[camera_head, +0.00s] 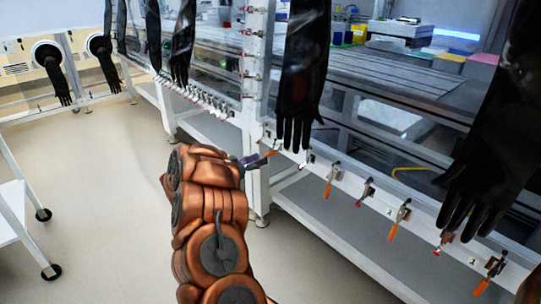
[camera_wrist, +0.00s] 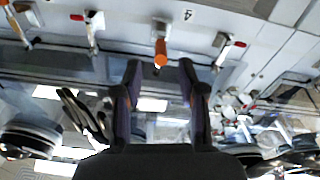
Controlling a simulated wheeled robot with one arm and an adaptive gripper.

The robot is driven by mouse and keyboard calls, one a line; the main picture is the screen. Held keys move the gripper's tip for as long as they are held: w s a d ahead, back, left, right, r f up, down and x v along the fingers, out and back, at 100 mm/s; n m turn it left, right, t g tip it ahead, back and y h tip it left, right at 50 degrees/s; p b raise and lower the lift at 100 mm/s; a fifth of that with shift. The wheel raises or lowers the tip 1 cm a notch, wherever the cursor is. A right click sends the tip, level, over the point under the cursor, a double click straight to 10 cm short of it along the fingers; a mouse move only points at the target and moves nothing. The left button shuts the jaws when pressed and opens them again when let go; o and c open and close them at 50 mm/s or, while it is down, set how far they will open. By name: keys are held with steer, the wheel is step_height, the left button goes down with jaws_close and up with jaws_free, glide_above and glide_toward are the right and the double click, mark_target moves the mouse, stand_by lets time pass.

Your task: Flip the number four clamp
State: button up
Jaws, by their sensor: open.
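In the wrist view, an orange-handled clamp (camera_wrist: 160,50) sits on the pale rail, with a label reading 4 (camera_wrist: 187,15) close beside it. My gripper (camera_wrist: 159,70) is open, with one dark finger on each side of the line to this handle. The handle end appears at or just beyond the fingertips; exact depth is unclear. Nothing is held. In the head view, my gripper (camera_head: 255,161) is at the rail, close to an orange clamp handle (camera_head: 271,150). My arm hides part of the area below.
More clamps line the rail, including a red-tipped one (camera_wrist: 222,46) and another orange one (camera_head: 330,180). Black gloves (camera_head: 303,75) hang from the glovebox front, one just above the nearby rail. A white cart (camera_head: 20,220) stands left; the floor between is clear.

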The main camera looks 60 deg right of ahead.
mark_target(274, 152)
steer(key=shift+b+x, duration=0.75)
steer(key=shift+x, duration=2.4)
steer(key=shift+f, duration=0.1)
jaws_close()
